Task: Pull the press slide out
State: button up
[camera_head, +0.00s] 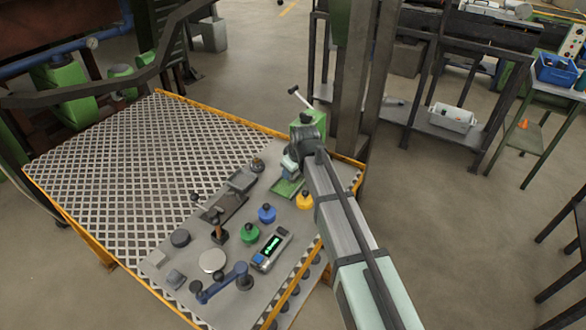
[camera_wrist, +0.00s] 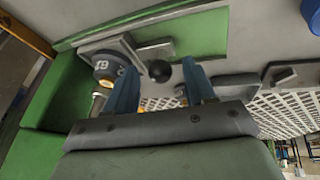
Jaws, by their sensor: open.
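The press has a green body (camera_head: 312,121) with a raised lever, at the right end of the bench in the head view. Its green base plate (camera_wrist: 212,32) fills the top of the wrist view, with a grey bracket or slide (camera_wrist: 155,50) on it. A black ball knob (camera_wrist: 160,71) is in front of this grey part. My gripper (camera_wrist: 162,68) is open, its two blue fingers standing either side of the knob as seen here. I cannot tell whether they touch it. In the head view my gripper (camera_head: 290,168) is over the base plate and mostly hides the slide.
A numbered dial (camera_wrist: 104,65) and green body wall (camera_wrist: 45,150) are close to the left finger. On the bench are yellow (camera_head: 305,201), blue (camera_head: 267,214) and green (camera_head: 250,233) knobs, and a display box (camera_head: 270,249).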

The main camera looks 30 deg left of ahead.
grip_shut()
dwell(0.4)
jog(key=shift+s, duration=0.1)
